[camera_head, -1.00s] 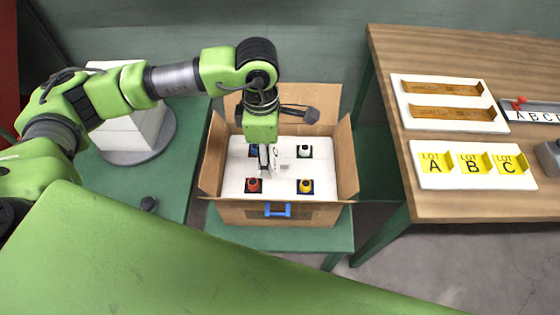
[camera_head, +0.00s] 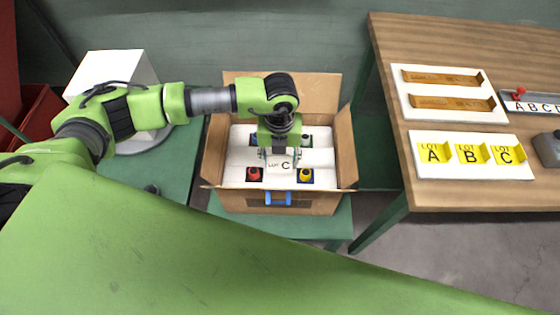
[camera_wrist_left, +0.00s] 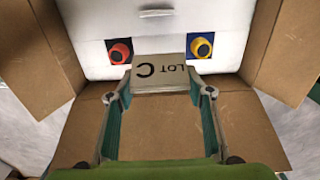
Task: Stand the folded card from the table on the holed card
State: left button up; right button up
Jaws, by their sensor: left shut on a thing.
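A pale folded card (camera_head: 281,167) marked "LOT C" is held in my left gripper (camera_head: 280,156). In the left wrist view, the card (camera_wrist_left: 160,72) lies between the two fingertips, its lettering upside down. The holed card (camera_head: 240,157) is the white sheet inside the open cardboard box, with coloured round pieces showing at its openings. The folded card is over its middle, between the red piece (camera_head: 254,174) and the yellow piece (camera_head: 305,175). I cannot tell whether the folded card touches the sheet. My right gripper is not in view.
The wooden table (camera_head: 440,50) at right bears a white board (camera_head: 470,173) with yellow LOT A, B, C cards. A white block (camera_head: 110,70) stands at left.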

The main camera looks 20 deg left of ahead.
aim_at(279, 167)
pick_arm(q)
notch_tip(279, 167, down, 4)
jog(key=shift+r, duration=0.15)
notch_tip(279, 167, down, 3)
jog(key=shift+f, duration=0.35)
jog(key=shift+f, duration=0.2)
jog(key=o, duration=0.8)
